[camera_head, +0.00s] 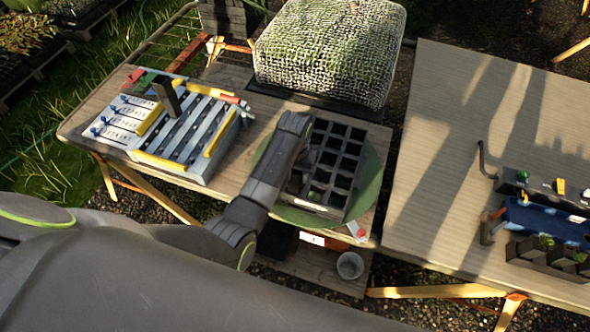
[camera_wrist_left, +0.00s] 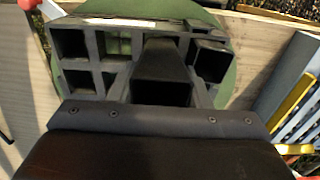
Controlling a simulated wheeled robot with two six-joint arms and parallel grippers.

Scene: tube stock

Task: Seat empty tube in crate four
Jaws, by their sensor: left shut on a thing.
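The dark crate (camera_head: 349,158) of square cells sits on a round green disc (camera_head: 372,180) on the left table. Most of its visible cells look empty, and a bit of green shows in one near its front. My left gripper (camera_head: 306,158) reaches over the crate's left side and hides several cells. In the left wrist view it is shut on a dark square tube (camera_wrist_left: 163,62), which is in among the crate's cells (camera_wrist_left: 72,44). I cannot tell whether the tube is fully down in a cell. The crate's number is not readable. My right gripper is not in view.
A blue-grey rack (camera_head: 205,140) with yellow bars stands left of the crate. A mesh-covered dome (camera_head: 328,50) stands behind it. A grey bucket (camera_head: 350,265) is below the table front. The right table (camera_head: 440,150) has black trays and a blue bin at its right, with bare wood left of them.

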